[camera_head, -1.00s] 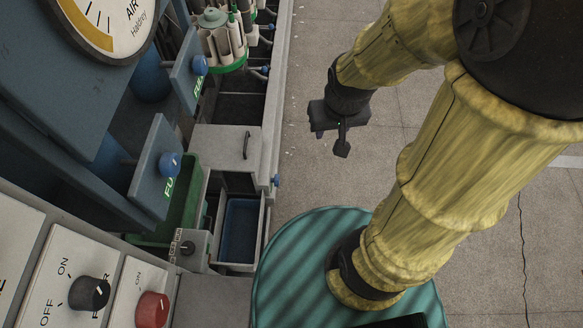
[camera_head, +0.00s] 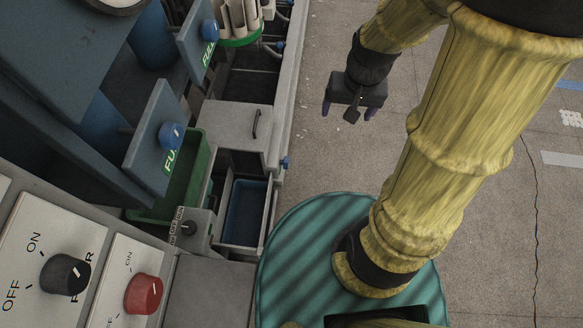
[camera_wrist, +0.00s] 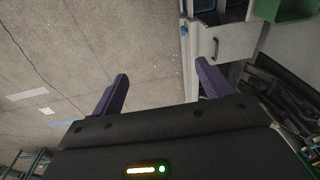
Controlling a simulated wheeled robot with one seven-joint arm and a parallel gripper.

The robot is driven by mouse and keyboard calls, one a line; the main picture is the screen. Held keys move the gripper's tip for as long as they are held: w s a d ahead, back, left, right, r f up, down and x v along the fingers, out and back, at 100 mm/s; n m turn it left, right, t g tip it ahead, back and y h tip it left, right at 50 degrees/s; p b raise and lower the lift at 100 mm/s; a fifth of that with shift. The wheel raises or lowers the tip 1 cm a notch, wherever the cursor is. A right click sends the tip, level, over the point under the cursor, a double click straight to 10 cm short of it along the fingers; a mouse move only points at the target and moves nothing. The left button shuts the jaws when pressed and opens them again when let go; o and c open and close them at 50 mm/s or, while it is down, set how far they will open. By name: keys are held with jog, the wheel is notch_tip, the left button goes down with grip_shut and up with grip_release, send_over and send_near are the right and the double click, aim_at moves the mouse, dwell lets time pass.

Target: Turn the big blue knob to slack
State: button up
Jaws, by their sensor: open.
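Two blue knobs stand on grey-blue plates with green-white labels at the left of the head view: a nearer one (camera_head: 172,135) and a farther one (camera_head: 209,31). The nearer one looks larger, but I cannot tell which is the big knob. No slack mark is readable. My gripper (camera_head: 348,112) hangs over the open floor, right of the machine and well apart from these knobs. Its two purple fingers are spread and empty, as the wrist view (camera_wrist: 161,72) also shows. The wrist view shows neither of these knobs clearly.
A black knob (camera_head: 66,274) marked ON and OFF and a red knob (camera_head: 143,294) are on the near panel. A green bin (camera_head: 196,183), a blue-lined drawer (camera_head: 243,212) and a grey handled box (camera_head: 235,130) line the machine. Floor to the right is free.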

jog(key=w+f+m+g+y+b, duration=0.1)
jog(key=w+f+m+y+b, duration=0.25)
jog(key=f+b, duration=0.9)
jog(key=w+f+m+g+y+b, duration=0.25)
jog(key=w+f+b, duration=0.35)
jog(key=f, duration=1.2)
jog(key=w+f+m+g+y+b, duration=0.1)
jog(key=w+f+m+y+b, duration=0.25)
jog(key=f+b, duration=0.95)
jog(key=w+d+f+m+t+y+b, duration=0.2)
jog(key=f+b, duration=0.4)
jog(key=f, duration=0.4)
jog(key=w+d+f+m+t+y+b, duration=0.2)
jog(key=f+b, duration=0.4)
jog(key=f, duration=0.4)
jog(key=w+d+f+m+t+y+b, duration=0.2)
jog(key=f+m+b, duration=0.3)
jog(key=f, duration=0.5)
jog(key=shift+w+f+y+b, duration=0.25)
jog(key=shift+w+y+b, duration=0.25)
jog(key=shift+y, duration=0.35)
jog(key=shift+d+t, duration=0.1)
jog(key=shift+t, duration=0.15)
jog(key=b, duration=0.7)
send_near(284, 163)
jog(key=w+a+f, duration=0.3)
jog(key=a, duration=0.2)
jog(key=shift+s+a+f, duration=0.1)
jog(key=shift+a, duration=0.5)
